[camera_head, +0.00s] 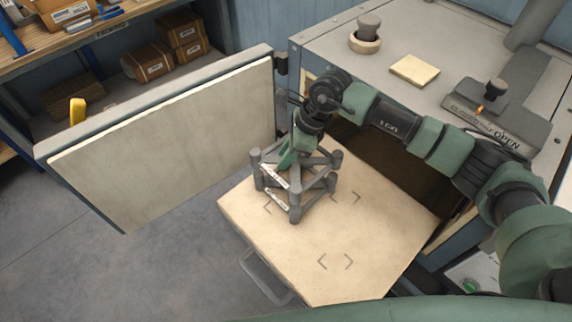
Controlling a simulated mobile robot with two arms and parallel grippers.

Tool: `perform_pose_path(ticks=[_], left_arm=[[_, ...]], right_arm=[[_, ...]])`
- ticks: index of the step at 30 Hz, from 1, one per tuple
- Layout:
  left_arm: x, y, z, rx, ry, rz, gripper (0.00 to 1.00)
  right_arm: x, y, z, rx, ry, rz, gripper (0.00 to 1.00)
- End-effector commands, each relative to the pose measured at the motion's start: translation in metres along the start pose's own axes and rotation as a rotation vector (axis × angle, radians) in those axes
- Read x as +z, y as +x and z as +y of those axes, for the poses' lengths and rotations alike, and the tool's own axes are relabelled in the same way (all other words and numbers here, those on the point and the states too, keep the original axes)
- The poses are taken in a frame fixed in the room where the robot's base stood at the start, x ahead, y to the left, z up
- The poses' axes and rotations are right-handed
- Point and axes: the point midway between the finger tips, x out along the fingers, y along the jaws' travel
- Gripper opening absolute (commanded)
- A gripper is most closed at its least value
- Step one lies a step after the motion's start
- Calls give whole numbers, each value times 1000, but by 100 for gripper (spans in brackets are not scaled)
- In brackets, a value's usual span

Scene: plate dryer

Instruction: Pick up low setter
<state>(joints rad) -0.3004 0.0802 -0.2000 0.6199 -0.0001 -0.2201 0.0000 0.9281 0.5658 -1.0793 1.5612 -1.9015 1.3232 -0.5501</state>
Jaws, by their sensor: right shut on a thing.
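The low setter (320,187) is a short dark grey frame with several thick posts joined by bars and a pale label on its side. It is upright at the left part of a pale square shelf (345,250) at the open dryer. Whether it touches the shelf is hard to tell. My right gripper (290,158) reaches down into it from above and is shut on it; the fingertips are partly hidden by the frame. My left gripper is not in view.
The dryer door (165,150) stands open at the left. The dryer top (440,45) holds a knob, a pale tile (414,70) and a lever marked OPEN. Corner marks show on the shelf's bare front part. Shelving with boxes (150,62) is behind the door.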

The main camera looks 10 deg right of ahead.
Motion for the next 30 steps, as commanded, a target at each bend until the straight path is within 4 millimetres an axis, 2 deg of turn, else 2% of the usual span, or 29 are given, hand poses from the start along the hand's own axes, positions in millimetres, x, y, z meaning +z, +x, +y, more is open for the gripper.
perform_pose_path(ticks=[1,9,15,22,30], left_arm=[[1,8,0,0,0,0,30],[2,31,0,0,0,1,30],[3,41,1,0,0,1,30],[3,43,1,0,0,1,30],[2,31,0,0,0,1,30]], right_arm=[[5,-11,-2,-8,-6,-4,0],[35,-81,-2,-9,-5,-4,0],[51,-122,0,-6,-4,-3,0],[61,-147,0,-3,-2,-1,0],[72,-173,0,-3,-2,-1,0]])
